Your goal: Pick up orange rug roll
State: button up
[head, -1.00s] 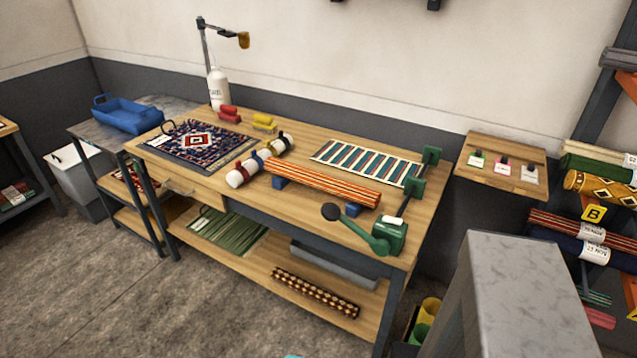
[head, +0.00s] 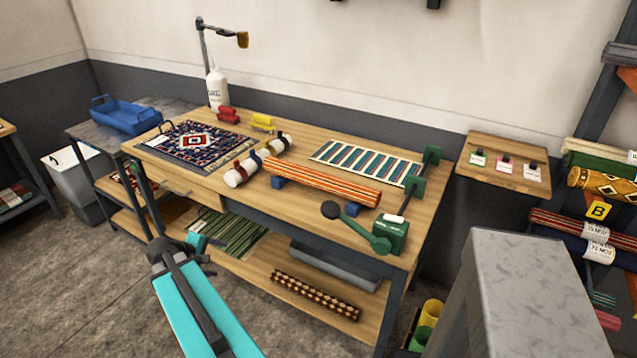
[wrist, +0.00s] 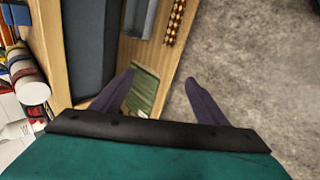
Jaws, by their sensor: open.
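The orange rug roll (head: 322,182), with pale and dark stripes, lies on blue supports on the workbench top. It is not clearly visible in the wrist view. My gripper (wrist: 160,88) is open and empty in the wrist view, its two dark fingers spread above the lower shelf and floor. In the head view my teal arm (head: 205,300) stands in front of the bench, low and left of the orange roll and well apart from it.
Left of the roll lies a white strapped roll (head: 237,175); right of it a green hand crank (head: 388,237). Behind is a striped runner (head: 366,161). The lower shelf holds a green rug (head: 228,232) and a patterned roll (head: 315,295). A grey block (head: 530,290) stands front right.

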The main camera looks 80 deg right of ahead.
jog(key=s+d+r+h, duration=0.2)
jog(key=s+d+r, duration=0.3)
jog(key=d+r, duration=0.5)
jog(key=m+g+h+b, duration=0.1)
jog(key=m+g+h, duration=0.1)
jog(key=h, duration=0.1)
send_near(290, 173)
notch_tip(290, 173, up, 2)
jog(key=a, duration=0.3)
jog(key=shift+w+d, duration=0.25)
jog(key=shift+w, duration=0.25)
jog(key=shift+d, duration=0.1)
jog(key=shift+p+x, duration=0.55)
jog(key=shift+x, duration=3.65)
jog(key=shift+s+f, duration=0.1)
jog(key=shift+f, duration=0.1)
jog(key=shift+p+x, duration=1)
jog(key=shift+x, duration=1.5)
jog(key=shift+s+f, duration=0.1)
jog(key=shift+f, duration=0.05)
